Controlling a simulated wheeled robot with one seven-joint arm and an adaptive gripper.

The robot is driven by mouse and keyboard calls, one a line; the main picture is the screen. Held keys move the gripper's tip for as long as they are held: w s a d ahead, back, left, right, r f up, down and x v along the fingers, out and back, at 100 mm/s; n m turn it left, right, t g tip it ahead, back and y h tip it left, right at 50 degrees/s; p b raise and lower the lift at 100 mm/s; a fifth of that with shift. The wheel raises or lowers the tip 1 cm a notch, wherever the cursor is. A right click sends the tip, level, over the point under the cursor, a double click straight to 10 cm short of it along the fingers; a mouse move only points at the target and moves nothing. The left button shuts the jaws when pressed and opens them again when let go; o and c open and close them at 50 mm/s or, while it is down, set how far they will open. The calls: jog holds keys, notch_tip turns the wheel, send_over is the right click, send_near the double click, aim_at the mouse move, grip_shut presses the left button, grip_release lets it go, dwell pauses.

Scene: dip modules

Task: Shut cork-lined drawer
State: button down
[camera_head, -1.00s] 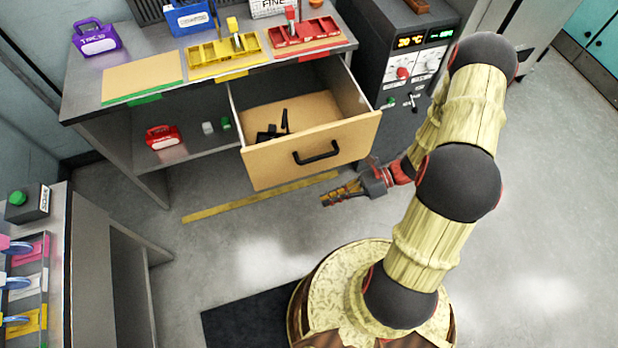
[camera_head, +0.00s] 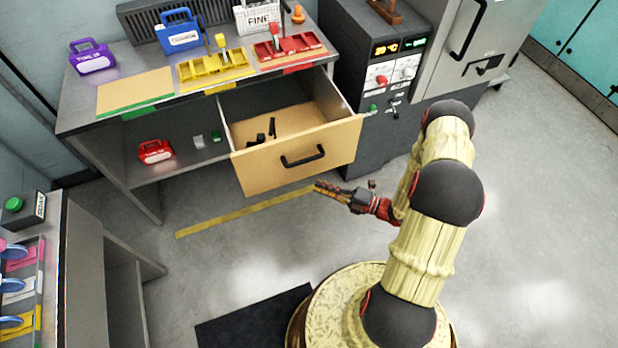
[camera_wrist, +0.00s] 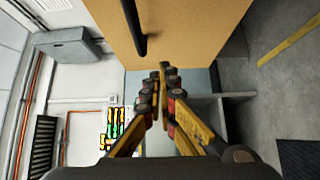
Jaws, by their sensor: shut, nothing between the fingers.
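The drawer (camera_head: 262,170) is pulled out from under the bench top, with a tan front, a black bar handle (camera_head: 302,157) and a cork-coloured floor. Small black pieces (camera_head: 264,136) lie inside it. My gripper (camera_head: 318,187) is below and in front of the drawer front in the head view, apart from the handle, with its fingers together and empty. In the wrist view, the fingertips (camera_wrist: 158,72) point toward the drawer front (camera_wrist: 190,30), and the handle (camera_wrist: 134,25) is above and left of them. I cannot tell whether the fingertips touch the front.
The bench top (camera_head: 85,100) carries yellow (camera_head: 212,70) and red (camera_head: 288,48) trays and several cases. A dark control cabinet (camera_head: 375,90) stands right of the drawer. Open floor with a yellow stripe (camera_head: 240,213) lies in front.

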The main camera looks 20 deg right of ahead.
jog(key=b, duration=0.2)
send_near(280, 163)
jog(key=s+a, duration=0.1)
jog(key=a, duration=0.2)
jog(key=shift+w+a+f+b, duration=0.1)
jog(key=shift+w+b, duration=0.8)
jog(key=shift+w, duration=1.2)
